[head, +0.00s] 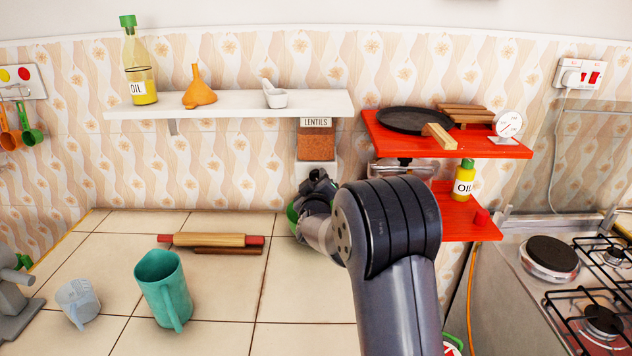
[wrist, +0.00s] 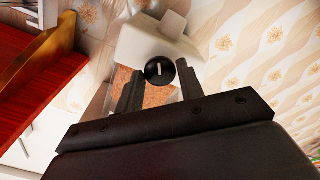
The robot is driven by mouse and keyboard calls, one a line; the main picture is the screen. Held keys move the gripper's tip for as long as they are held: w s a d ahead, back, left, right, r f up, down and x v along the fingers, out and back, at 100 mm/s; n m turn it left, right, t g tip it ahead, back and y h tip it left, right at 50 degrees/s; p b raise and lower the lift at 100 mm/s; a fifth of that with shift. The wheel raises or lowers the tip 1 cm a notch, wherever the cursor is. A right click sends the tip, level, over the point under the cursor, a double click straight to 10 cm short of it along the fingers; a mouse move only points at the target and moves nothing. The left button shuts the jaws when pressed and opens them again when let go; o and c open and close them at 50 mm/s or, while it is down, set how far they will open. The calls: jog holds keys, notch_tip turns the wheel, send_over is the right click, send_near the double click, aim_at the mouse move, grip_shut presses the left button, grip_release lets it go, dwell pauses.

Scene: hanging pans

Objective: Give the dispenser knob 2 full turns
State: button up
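The dispenser (head: 316,143), labelled LENTILS and filled with orange lentils, is mounted under the white shelf against the tiled wall in the head view. Its pale lower body also shows in the wrist view (wrist: 148,42). The round black knob (wrist: 159,70) with a white pointer line shows in the wrist view; the line stands nearly upright. In the head view the knob is hidden behind my gripper (head: 316,180). My gripper (wrist: 158,73) is open in the wrist view, one finger on each side of the knob, with small gaps visible. Contact is not visible.
The red shelf (head: 468,215) with pan, scale and oil bottle stands close on the right. The white shelf (head: 230,104) is above. A green object (head: 292,212) is partly hidden behind my gripper.

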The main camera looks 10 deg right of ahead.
jog(key=c, duration=0.5)
jog(key=shift+f+m+b, duration=0.1)
jog(key=shift+m+b, duration=0.3)
jog(key=shift+b, duration=0.1)
